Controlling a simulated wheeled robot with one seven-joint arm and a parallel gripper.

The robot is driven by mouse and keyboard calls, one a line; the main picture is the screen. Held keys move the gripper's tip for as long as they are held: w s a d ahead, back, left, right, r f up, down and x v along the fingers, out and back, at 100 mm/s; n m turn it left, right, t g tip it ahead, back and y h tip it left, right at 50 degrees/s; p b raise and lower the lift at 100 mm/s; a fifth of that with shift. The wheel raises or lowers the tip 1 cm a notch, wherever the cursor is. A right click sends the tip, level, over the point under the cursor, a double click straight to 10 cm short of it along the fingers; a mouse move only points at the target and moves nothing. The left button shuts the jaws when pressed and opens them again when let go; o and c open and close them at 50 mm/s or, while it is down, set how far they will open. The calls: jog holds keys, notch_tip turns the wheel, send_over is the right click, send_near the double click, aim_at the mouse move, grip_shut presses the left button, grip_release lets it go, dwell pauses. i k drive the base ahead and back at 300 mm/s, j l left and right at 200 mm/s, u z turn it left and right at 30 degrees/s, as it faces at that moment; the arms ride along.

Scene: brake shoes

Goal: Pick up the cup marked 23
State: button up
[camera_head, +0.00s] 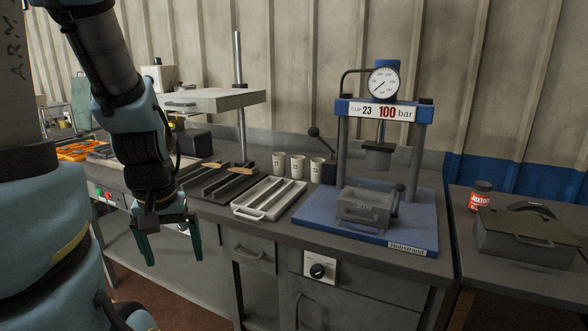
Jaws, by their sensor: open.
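My gripper (172,252) is open and empty, fingers pointing down, in front of the bench's front edge. It is left of the cups and nearer to me.
A pale tray (262,214) lies in front of the cups, with a dark slotted tray (215,190) to its left. A blue press (385,112) labelled "CUP 23 100 bar" stands right of them. A metal post (238,60) carries a raised plate (215,100) at left.

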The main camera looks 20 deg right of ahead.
aim_at(318, 171)
jog(key=i+l+u, duration=0.15)
jog(key=l+u, duration=0.2)
jog(key=l, duration=0.15)
jog(key=i+l+u, duration=0.1)
jog(key=l+u, duration=0.25)
jog(key=l, duration=0.15)
jog(key=l+u, duration=0.35)
jog(key=l, duration=0.15)
